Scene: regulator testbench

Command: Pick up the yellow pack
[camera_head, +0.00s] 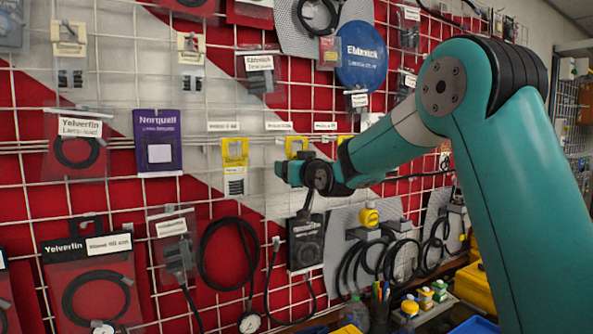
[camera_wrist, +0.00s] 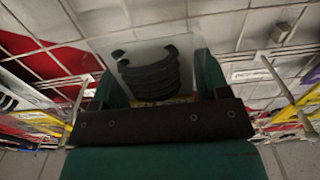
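The left yellow pack (camera_head: 235,153) is in full view. Another yellow pack (camera_head: 296,145) shows only its top, just above my gripper (camera_head: 288,172), which hides its lower part. In the wrist view my gripper (camera_wrist: 160,75) has its two green fingers spread apart. A clear pack with black curved parts (camera_wrist: 157,72) and a yellow strip at its bottom lies between or just beyond them. I cannot tell whether the fingers touch it.
A purple pack (camera_head: 158,142) and a Yelverfin pack (camera_head: 77,143) hang to the left. A black boxed device (camera_head: 305,243) and a looped hose (camera_head: 226,254) hang below. A round blue sign (camera_head: 361,56) is above. Bottles and yellow bins (camera_head: 476,288) stand at lower right.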

